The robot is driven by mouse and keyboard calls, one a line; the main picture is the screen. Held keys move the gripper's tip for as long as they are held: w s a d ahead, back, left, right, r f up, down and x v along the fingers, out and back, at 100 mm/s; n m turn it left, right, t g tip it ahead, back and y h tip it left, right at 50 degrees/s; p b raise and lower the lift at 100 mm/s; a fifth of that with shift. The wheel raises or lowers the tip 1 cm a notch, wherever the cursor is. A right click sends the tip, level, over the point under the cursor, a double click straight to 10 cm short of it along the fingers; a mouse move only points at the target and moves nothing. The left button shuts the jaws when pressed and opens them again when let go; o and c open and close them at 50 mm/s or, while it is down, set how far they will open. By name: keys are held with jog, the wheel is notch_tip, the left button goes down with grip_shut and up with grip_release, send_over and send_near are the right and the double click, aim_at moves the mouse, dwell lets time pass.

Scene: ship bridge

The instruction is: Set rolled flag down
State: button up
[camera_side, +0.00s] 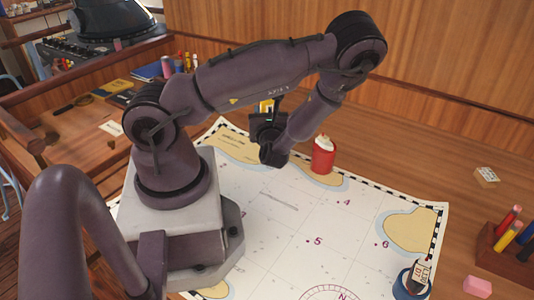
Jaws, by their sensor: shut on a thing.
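My gripper (268,117) is dark, above the far left part of the chart, beyond my wrist and partly hidden by my own arm. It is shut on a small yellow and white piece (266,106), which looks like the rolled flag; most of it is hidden. I cannot tell how far above the chart it is. The white nautical chart (270,225) lies flat on the wooden table, with tan land areas and numbered red points.
A red can (323,160) with a whitish top stands upright on the chart, right of my wrist. A blue round item (404,283) sits at the chart's lower right. A wooden pen holder (498,250) and a pink block (478,286) are farther right. The chart's middle is clear.

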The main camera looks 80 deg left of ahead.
jog(key=shift+f, duration=3.55)
jog(key=shift+f, duration=0.15)
jog(key=o, duration=0.9)
jog(key=shift+o, duration=0.2)
